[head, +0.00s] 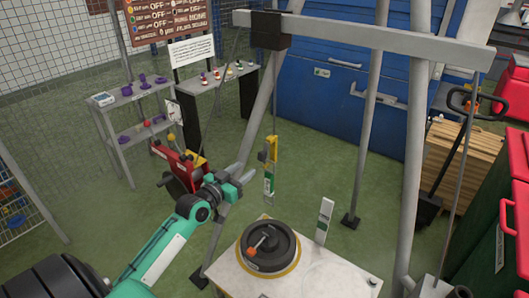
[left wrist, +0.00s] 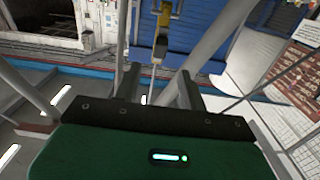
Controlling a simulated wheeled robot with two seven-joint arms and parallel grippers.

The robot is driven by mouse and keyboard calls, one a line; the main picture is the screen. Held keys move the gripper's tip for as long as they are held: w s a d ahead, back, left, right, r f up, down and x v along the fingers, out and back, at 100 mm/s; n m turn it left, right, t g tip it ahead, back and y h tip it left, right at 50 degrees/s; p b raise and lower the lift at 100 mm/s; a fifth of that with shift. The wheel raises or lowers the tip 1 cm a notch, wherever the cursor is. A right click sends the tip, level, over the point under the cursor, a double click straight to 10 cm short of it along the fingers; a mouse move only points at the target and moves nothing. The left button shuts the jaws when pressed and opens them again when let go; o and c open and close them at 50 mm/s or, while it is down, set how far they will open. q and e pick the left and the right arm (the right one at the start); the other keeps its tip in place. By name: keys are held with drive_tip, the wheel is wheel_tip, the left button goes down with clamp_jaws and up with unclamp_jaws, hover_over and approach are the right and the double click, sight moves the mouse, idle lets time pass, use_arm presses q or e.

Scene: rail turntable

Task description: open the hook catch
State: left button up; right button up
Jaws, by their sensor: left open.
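My left gripper (head: 246,184) is open and empty, just left of the hanging piece's lower end in the head view. Its fingers also show in the left wrist view (left wrist: 159,88). My right gripper is not identifiable.
A white table (head: 316,272) carries a black round turntable (head: 284,248) with an orange-tipped handle. An upright white plate (head: 325,218) stands behind it. The frame's grey legs (head: 370,110) and crossbeam (head: 380,38) surround the hanging piece. Green floor is free behind.

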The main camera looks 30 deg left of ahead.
sight(260, 157)
use_arm(q)
drive_tip(key=w+p, duration=0.1)
drive_tip(key=w, duration=0.6)
drive_tip(key=w+p, duration=0.1)
drive_tip(key=w, duration=0.2)
drive_tip(key=shift+w+d+p, duration=0.2)
drive_tip(key=shift+d+p, duration=0.1)
drive_tip(key=shift+d, duration=0.1)
drive_tip(key=shift+w, duration=0.55)
drive_tip(key=shift+c, duration=0.4)
drive_tip(key=c, duration=0.7)
clamp_jaws()
